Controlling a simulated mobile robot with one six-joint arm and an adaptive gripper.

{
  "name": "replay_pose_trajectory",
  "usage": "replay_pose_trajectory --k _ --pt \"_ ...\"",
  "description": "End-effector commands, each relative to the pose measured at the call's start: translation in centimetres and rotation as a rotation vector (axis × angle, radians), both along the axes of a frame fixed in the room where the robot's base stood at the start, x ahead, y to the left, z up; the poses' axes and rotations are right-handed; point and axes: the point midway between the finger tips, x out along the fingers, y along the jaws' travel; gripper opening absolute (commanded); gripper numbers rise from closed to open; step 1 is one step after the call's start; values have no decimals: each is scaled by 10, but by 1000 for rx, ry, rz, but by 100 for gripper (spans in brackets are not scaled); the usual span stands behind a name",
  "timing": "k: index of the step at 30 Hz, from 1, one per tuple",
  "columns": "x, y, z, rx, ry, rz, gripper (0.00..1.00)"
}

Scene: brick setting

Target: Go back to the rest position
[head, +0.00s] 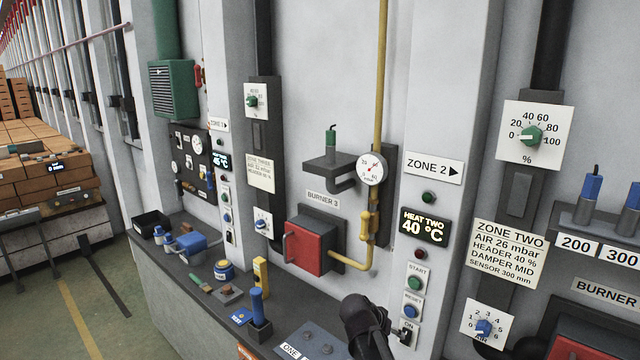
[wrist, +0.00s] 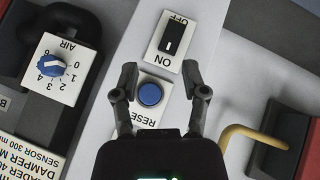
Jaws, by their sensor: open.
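My gripper (wrist: 163,82) is open and empty in the wrist view, its two black fingers apart on either side of the blue RESET button (wrist: 150,94). I cannot tell from this view whether they touch the panel. The OFF/ON rocker switch (wrist: 172,36) lies just beyond the fingertips. In the head view my dark gripper (head: 368,322) shows at the bottom, left of the Zone Two button strip. The RESET button (head: 412,311) and the ON switch (head: 405,334) show to its right.
The red burner box (head: 307,252) and yellow gas pipe (head: 369,262) stand out from the wall near my gripper. A grey bench (head: 187,293) below holds a blue-handled tool (head: 257,307) and other items. The AIR dial (wrist: 52,66) is left in the wrist view.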

Motion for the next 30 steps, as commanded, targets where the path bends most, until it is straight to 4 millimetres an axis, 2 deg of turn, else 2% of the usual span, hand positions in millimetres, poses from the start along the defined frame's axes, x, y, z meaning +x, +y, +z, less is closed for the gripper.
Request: replay_pose_trajectory --k 1,6,15,21,30 --pt "-14 -4 -13 33 47 12 57" --pt "-49 -5 -44 163 205 91 57" --pt "-105 7 -81 411 410 292 57" --pt "-125 16 -89 518 465 397 57" --pt "-129 19 -90 547 479 429 57"
